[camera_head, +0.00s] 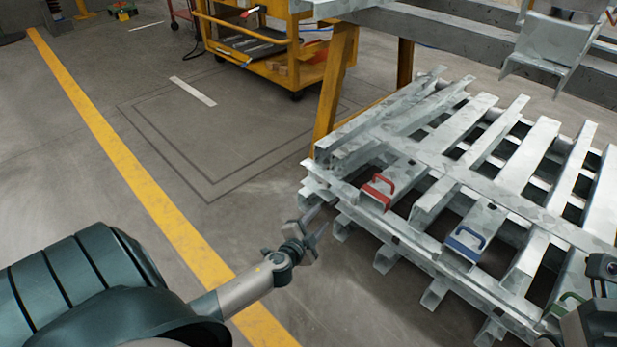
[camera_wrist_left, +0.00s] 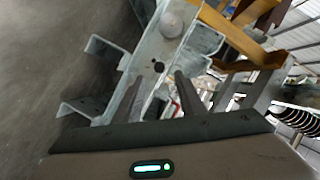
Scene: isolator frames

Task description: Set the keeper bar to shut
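A rack of galvanized metal bars (camera_head: 520,185) stands at the right. I cannot tell which part is the keeper bar. My left gripper (camera_head: 317,222) is open and empty, just left of the rack's near edge and apart from the red handle. The left wrist view shows its fingers (camera_wrist_left: 158,98) apart, with a metal bar with a round grey knob (camera_wrist_left: 171,24) beyond. Part of my right gripper (camera_head: 603,268) shows at the right edge; its fingers are not clear.
A yellow cart (camera_head: 270,60) stands at the back, beside a yellow post (camera_head: 333,85) under grey beams (camera_head: 450,30). A yellow floor line (camera_head: 130,160) runs along the left. The floor left of the rack is clear.

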